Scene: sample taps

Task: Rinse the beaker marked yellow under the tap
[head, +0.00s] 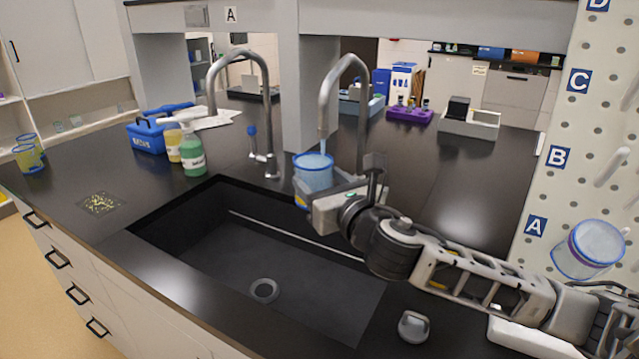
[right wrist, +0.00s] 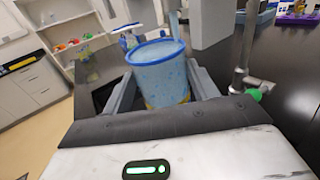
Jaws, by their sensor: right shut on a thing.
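My right gripper (head: 321,186) is shut around a clear beaker (head: 313,172) with a blue rim, and holds it upright over the far right part of the sink (head: 230,262). The right wrist view shows the beaker (right wrist: 160,72) between both fingers, with a yellow band low on its wall. The beaker is right below the spout of the right tap (head: 327,100). A thin stream of water (head: 323,146) runs from the spout into the beaker. The beaker's lower part is partly hidden by the gripper. My left gripper is not in view.
A second tap (head: 262,75) stands left of it. Soap bottles (head: 192,152) and a blue caddy (head: 147,137) stand behind the sink's left end. Yellow-marked beakers (head: 27,158) stand at the far left. Another beaker (head: 588,250) is by the lettered pegboard (head: 566,130) at right.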

